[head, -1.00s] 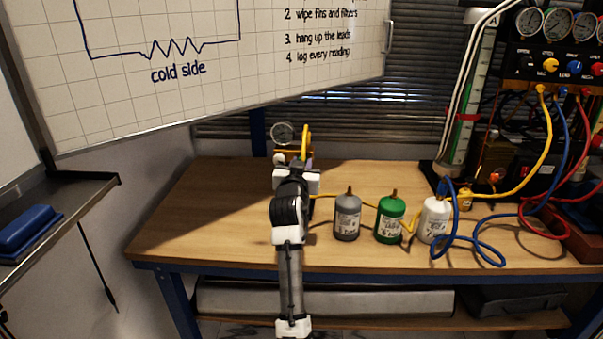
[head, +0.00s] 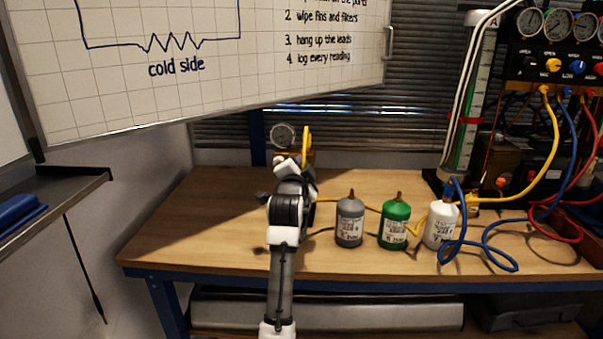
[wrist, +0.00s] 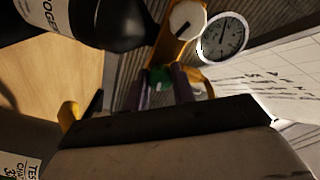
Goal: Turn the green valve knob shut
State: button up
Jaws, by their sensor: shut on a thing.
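The green valve knob (wrist: 158,76) shows as a small green patch in the wrist view, below the round gauge (wrist: 222,38) and a white knob (wrist: 187,20) on a yellow-orange body. My gripper (wrist: 162,90) is shut on the green knob, with a dark finger at each side of it; the fingers and wrist cover much of the knob. In the head view the gauge (head: 283,136) stands at the back of the bench. My arm hides the green knob and my fingertips there.
A grey bottle (head: 349,224), a green bottle (head: 395,226) and a white bottle (head: 440,224) stand right of my arm on the bench (head: 190,235). A dark labelled bottle (wrist: 110,20) is close in the wrist view. Yellow, blue and red hoses lie at right.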

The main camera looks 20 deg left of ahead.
jog(key=shift+m+b, duration=0.3)
jog(key=shift+m, duration=0.5)
jog(key=shift+r, duration=0.1)
jog(key=o, duration=1)
jog(key=s+d+b, duration=0.2)
jog(key=s, duration=1.1)
jog(key=shift+s+d, duration=0.3)
jog(key=shift+d, duration=0.05)
